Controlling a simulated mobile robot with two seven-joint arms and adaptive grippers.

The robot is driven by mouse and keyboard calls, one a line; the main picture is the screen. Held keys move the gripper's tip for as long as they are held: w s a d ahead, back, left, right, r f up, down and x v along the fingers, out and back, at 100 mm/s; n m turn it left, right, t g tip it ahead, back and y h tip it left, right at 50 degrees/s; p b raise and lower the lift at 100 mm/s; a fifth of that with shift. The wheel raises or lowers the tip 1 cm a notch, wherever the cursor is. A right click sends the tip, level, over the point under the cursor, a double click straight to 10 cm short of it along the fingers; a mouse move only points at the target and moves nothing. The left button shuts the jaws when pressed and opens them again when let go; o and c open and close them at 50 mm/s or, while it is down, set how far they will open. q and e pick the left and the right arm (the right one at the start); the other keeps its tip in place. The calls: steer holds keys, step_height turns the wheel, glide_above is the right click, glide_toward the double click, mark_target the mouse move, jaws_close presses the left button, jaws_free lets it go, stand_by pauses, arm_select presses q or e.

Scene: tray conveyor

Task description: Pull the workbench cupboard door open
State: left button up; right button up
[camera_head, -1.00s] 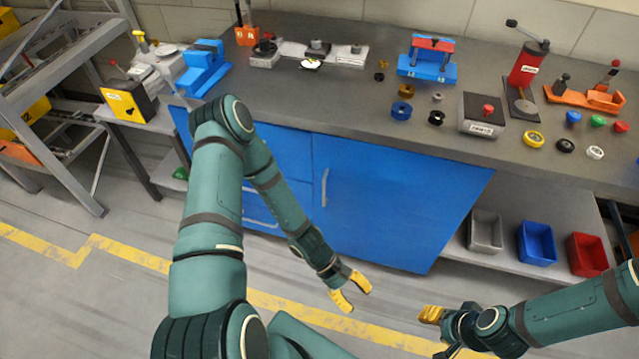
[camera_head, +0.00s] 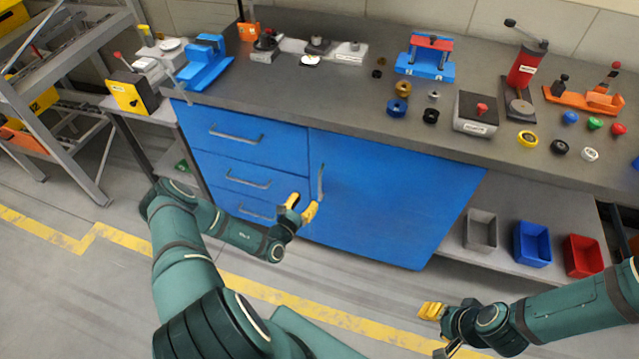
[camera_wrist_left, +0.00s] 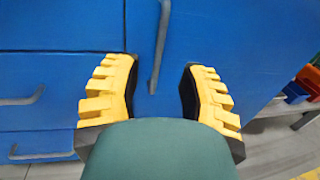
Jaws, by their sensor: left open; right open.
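The blue cupboard door (camera_head: 390,195) of the workbench is closed, with a grey vertical handle (camera_head: 321,181) near its left edge. My left gripper (camera_head: 302,208) is open and empty, in front of the cupboard just below and left of the handle. In the left wrist view the handle (camera_wrist_left: 160,45) stands between and beyond the open yellow fingers (camera_wrist_left: 160,88), with its lower end near fingertip level. I cannot tell the exact gap; the fingers are not closed on it. My right gripper (camera_head: 432,311) is at the lower right, away from the door, its fingers seen side on.
Blue drawers (camera_head: 245,140) with grey handles are left of the door. Right of it, a low shelf (camera_head: 480,259) holds grey, blue and red bins. Tools and parts stand on the grey benchtop (camera_head: 330,105). The floor before the door is clear.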

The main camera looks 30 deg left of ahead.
mark_target(319, 184)
arm_select(q)
steer(key=w+b, duration=0.2)
steer(key=w, duration=0.7)
steer(key=shift+w+a, duration=0.15)
steer(key=shift+w, duration=0.15)
jaws_close()
